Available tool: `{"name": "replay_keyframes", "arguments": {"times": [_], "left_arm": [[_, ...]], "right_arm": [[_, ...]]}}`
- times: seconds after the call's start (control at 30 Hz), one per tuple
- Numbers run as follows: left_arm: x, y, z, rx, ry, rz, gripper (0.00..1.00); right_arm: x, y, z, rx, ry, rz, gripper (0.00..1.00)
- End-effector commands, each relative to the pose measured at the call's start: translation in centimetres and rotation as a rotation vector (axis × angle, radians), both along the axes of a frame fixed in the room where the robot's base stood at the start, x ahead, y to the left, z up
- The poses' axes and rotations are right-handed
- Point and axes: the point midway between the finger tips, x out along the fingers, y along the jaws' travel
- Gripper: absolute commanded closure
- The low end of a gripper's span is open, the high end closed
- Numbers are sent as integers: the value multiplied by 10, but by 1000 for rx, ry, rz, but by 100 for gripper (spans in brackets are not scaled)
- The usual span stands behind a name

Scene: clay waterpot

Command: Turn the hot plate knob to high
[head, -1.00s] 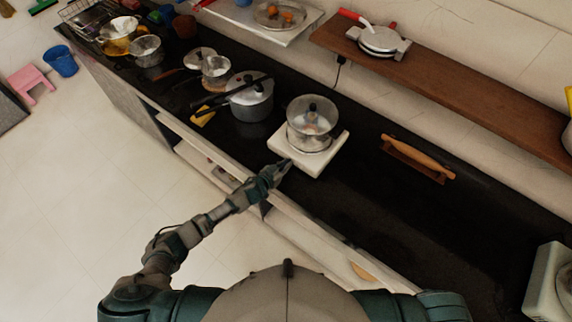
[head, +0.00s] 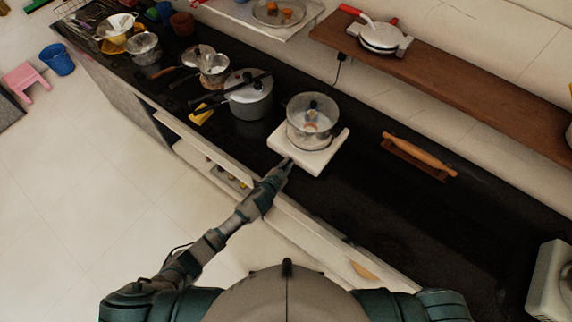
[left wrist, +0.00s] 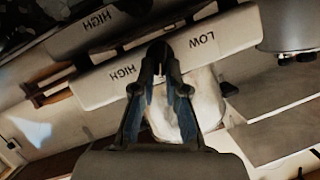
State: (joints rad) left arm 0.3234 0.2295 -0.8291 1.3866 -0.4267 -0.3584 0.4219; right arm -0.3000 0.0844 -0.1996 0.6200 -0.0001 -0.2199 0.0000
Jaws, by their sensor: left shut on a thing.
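The white hot plate (head: 318,160) sits on the black counter, with a clear-lidded pot (head: 311,122) on top. In the left wrist view its front panel (left wrist: 100,86) shows printed HIGH and LOW labels. My left gripper (head: 287,163) is at the hot plate's front left corner in the head view. In the left wrist view the gripper (left wrist: 160,52) has its fingertips together at the panel, between the HIGH and LOW labels. It is shut on the knob, which the fingertips mostly hide; its pointing direction cannot be told. My right gripper is not in view.
A pressure cooker (head: 249,98) stands left of the hot plate. A rolling pin (head: 420,154) lies on a board to the right. The counter's front edge runs below my left forearm. Bare black counter (head: 390,220) lies right of the hot plate.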

Motion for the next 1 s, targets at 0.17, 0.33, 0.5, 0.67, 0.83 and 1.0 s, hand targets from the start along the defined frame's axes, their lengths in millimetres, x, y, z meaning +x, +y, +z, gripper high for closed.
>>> {"name": "replay_keyframes", "arguments": {"times": [0.17,0.33,0.5,0.67,0.83,1.0], "left_arm": [[0,-4,1,73,-65,-3,100],[-1,-5,1,123,-101,-2,100],[-1,-5,2,146,-117,-3,100],[-1,-5,2,151,-121,-3,100],[-1,-5,2,150,-121,-3,100],[-1,-5,2,151,-119,-2,62]], "right_arm": [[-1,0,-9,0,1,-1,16],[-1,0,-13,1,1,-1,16],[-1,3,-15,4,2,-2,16],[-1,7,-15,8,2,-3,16],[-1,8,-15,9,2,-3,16],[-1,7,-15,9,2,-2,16]]}}
